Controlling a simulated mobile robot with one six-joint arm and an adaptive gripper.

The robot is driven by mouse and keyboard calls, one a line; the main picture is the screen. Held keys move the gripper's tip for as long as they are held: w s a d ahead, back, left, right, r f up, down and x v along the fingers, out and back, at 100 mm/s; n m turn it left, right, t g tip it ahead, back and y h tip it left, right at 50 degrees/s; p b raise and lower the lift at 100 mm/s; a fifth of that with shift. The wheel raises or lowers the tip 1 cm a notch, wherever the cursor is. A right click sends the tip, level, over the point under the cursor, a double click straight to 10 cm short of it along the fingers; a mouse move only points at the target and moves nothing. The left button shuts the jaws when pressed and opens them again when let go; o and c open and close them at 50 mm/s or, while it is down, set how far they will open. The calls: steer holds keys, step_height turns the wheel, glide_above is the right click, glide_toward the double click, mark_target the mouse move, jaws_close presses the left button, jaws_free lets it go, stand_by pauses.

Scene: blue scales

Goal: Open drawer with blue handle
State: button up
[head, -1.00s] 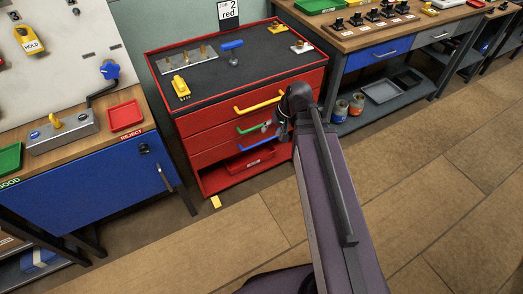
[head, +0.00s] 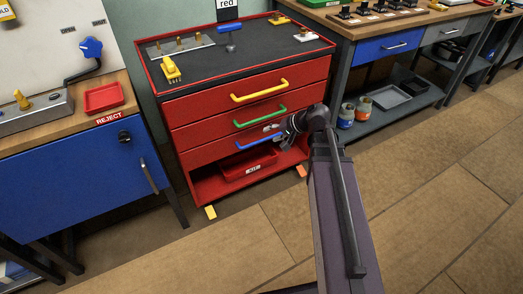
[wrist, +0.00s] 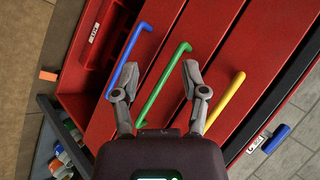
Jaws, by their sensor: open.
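The red cabinet (head: 185,115) has three drawer fronts, all closed, with a yellow handle (head: 259,90), a green handle (head: 260,117) and, lowest, a blue handle (head: 250,144). My gripper (head: 270,130) is open in front of the cabinet, near the right end of the blue handle. In the wrist view, the blue handle (wrist: 123,57) lies by the left finger, which overlaps part of it. The green handle (wrist: 165,80) runs between the fingers (wrist: 159,75), and the yellow handle (wrist: 227,100) is right of them. I cannot tell whether a finger touches a handle.
An open bottom shelf holds a red bin (head: 247,165). A blue-fronted bench (head: 75,185) stands left, and another bench with a blue drawer (head: 388,46) stands right. The floor (head: 230,250) in front of the cabinet is clear.

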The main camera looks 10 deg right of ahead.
mark_target(262, 141)
steer(key=w+d+f+m+t+y+b, duration=0.1)
steer(key=w+d+f+m+t+b, duration=0.2)
steer(key=f+b, duration=0.5)
steer(key=w+d+f+m+t+y+b, duration=0.1)
steer(key=w+d+f+m+t+b, duration=0.1)
steer(key=f+b, duration=0.7)
steer(key=shift+w+d+f+m+t+b, duration=0.35)
steer(key=shift+w+d+t+b, duration=0.95)
steer(key=shift+b, duration=2.65)
steer(key=shift+s+d+r+g, duration=0.1)
steer(key=shift+s+d+g, duration=0.1)
steer(key=shift+d+g, duration=0.25)
steer(key=b+x, duration=0.2)
steer(key=x, duration=1.1)
steer(key=shift+w+a, duration=0.15)
steer(key=shift+a, duration=0.3)
jaws_close()
